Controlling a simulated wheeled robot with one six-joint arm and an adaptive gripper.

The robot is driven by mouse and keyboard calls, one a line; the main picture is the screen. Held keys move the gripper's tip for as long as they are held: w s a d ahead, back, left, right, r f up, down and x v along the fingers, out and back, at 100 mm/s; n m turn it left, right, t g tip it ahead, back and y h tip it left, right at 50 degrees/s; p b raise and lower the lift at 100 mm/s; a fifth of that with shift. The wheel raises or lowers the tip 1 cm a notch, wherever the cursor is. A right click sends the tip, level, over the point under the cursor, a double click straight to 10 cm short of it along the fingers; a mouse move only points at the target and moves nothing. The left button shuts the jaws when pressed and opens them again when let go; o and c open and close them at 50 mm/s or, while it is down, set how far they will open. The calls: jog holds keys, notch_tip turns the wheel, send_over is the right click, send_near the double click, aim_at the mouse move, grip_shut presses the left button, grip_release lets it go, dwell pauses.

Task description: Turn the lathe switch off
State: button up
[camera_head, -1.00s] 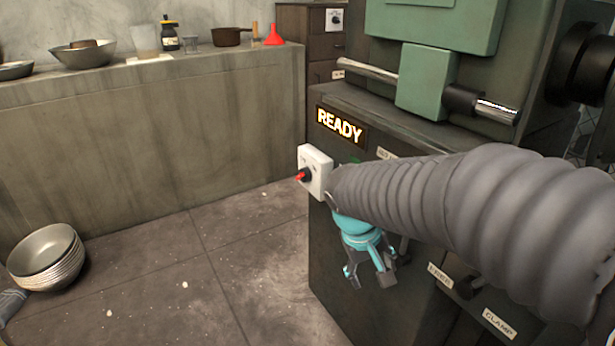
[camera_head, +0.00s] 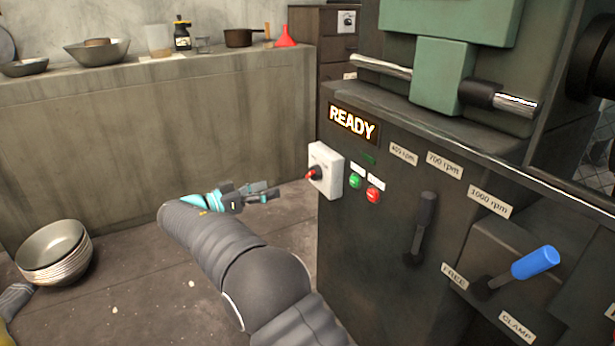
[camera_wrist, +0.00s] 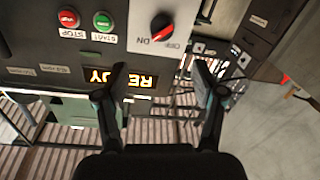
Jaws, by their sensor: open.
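The lathe switch is a white box (camera_head: 328,160) with a dark, red-marked rotary knob (camera_head: 311,174) on the lathe cabinet's left corner. In the wrist view, where the lettering is upside down, the knob (camera_wrist: 161,27) shows at the top above ON and OFF labels. My gripper (camera_head: 271,191) is open and empty, left of the switch and slightly lower, fingers pointing right. In the wrist view its fingertips (camera_wrist: 158,83) are spread, with the knob beyond the gap and apart from them.
A lit READY sign (camera_head: 352,123) is above the switch. Green (camera_head: 355,181) and red (camera_head: 373,195) buttons sit just right of it. A dark lever (camera_head: 421,225) and a blue-handled lever (camera_head: 535,262) stick out farther right. Stacked bowls (camera_head: 52,250) are on the floor left. Floor between is free.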

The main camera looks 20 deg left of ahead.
aim_at(308, 174)
jog(key=x, duration=1.3)
jog(key=shift+w+a+r, duration=0.15)
jog(key=shift+w, duration=0.15)
jog(key=c, duration=1.1)
jog(key=shift+c, duration=0.2)
